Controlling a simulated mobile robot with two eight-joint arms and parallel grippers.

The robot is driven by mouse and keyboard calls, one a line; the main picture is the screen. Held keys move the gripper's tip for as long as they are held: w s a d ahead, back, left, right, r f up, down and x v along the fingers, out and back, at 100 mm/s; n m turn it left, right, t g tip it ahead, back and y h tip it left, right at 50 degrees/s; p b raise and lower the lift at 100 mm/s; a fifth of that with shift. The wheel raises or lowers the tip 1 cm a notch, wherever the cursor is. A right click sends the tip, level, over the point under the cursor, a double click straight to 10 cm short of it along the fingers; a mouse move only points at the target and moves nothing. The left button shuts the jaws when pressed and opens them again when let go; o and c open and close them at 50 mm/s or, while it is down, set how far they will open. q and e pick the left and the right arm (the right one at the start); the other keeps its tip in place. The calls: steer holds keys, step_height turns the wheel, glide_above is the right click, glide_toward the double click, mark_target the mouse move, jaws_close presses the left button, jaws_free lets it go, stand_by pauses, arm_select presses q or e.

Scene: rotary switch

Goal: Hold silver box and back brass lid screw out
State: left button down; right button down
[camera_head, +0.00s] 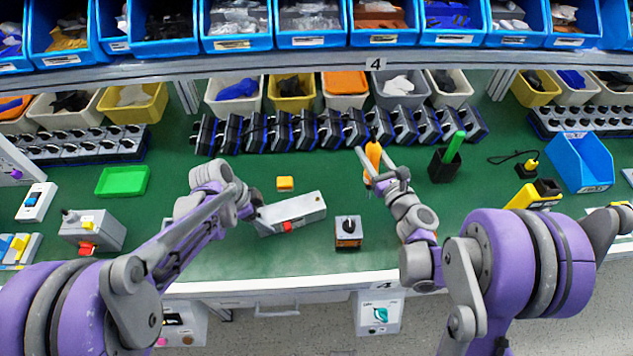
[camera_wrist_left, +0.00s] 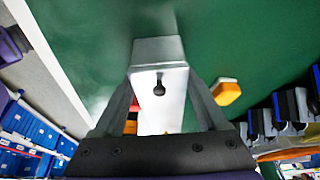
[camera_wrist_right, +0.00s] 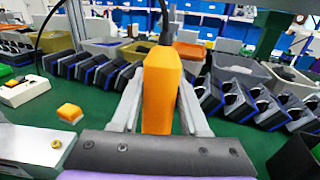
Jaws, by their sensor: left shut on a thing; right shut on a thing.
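The silver box (camera_head: 305,208) lies on the green bench with a red part on its front side. My left gripper (camera_head: 260,213) is shut on its left end. In the left wrist view the box (camera_wrist_left: 158,55) sits between the fingers, with a small dark round fitting on its face. My right gripper (camera_head: 372,172) is shut on an orange tool handle (camera_head: 373,152), held raised at the right of the box. In the right wrist view the orange handle (camera_wrist_right: 160,85) stands between the fingers; its tip is not visible.
A yellow-orange block (camera_head: 285,183) lies behind the box. A rotary switch (camera_head: 348,231) stands right of it. A row of dark switches (camera_head: 290,131) crosses the back. A black cup with a green tool (camera_head: 445,165) is to the right; a green tray (camera_head: 122,181) is left.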

steer(key=s+a+r+n+g+y, duration=0.2)
steer(key=s+a+r+n+y, duration=0.1)
steer(key=a+r+y, duration=0.3)
steer(key=s+a+r+n+g+y, duration=0.1)
steer(key=s+a+r+n+y, duration=0.15)
steer(key=a+r, duration=0.45)
step_height(320, 180, down, 6)
steer(key=a, duration=0.1)
steer(key=shift+w+a+n+y, duration=0.15)
steer(key=shift+a+n+y, duration=0.2)
steer(key=shift+a, duration=0.05)
steer(key=shift+f, duration=0.1)
